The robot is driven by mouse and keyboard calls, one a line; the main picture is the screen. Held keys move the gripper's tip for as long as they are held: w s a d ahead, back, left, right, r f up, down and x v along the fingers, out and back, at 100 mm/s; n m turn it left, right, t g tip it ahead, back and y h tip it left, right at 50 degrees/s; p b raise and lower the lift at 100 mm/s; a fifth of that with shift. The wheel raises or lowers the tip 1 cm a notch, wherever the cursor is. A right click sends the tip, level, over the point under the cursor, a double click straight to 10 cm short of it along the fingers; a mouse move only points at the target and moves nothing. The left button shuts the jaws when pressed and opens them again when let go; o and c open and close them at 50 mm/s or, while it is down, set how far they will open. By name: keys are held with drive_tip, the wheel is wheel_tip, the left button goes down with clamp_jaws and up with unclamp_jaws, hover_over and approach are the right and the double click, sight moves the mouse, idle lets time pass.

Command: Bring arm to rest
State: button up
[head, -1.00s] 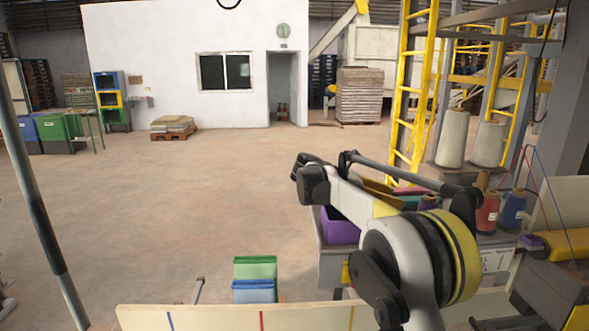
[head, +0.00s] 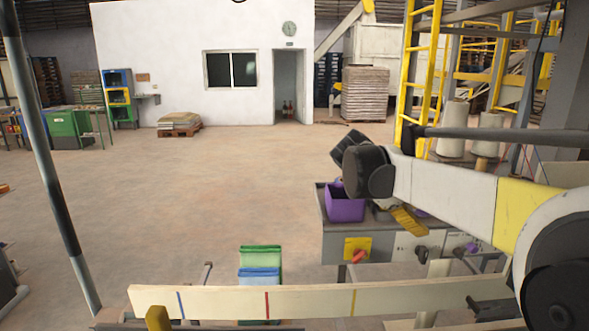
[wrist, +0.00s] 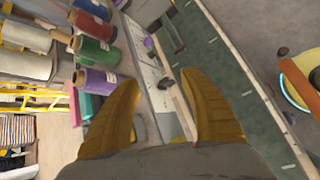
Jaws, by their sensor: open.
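My gripper (wrist: 160,80) shows in the wrist view with its two yellow fingers spread wide apart and nothing between them. Beyond the fingers are a grey-white machine panel and a dark green belt (wrist: 228,75). In the head view my arm reaches in from the right edge, its dark joint above a purple bin (head: 345,206).
A pale board (head: 220,301) with coloured marks crosses the front. Green (head: 261,254) and blue (head: 259,283) bins stand behind it. Thread cones (wrist: 95,52) stand beside the panel in the wrist view. A yellow ladder (head: 415,75) rises at the right. Open floor lies at centre left.

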drive_tip(key=s+a+f+m+t+y+b, duration=0.1)
drive_tip(key=s+a+f+m+y, duration=0.2)
drive_tip(key=s+f, duration=0.3)
drive_tip(key=s+a+f+m+t+y+b, duration=0.2)
drive_tip(key=s+f+m, duration=0.4)
drive_tip(key=s, duration=0.6)
drive_tip(key=s+a+f+m+t+y+b, duration=0.1)
drive_tip(key=s+a+f+m+y, duration=0.3)
drive_tip(key=s, duration=0.6)
wheel_tip(320, 180, down, 2)
drive_tip(key=shift+a+f+m+t+b, duration=0.2)
drive_tip(key=shift+a+m+t+b, duration=0.15)
drive_tip(key=shift+a+b, duration=0.25)
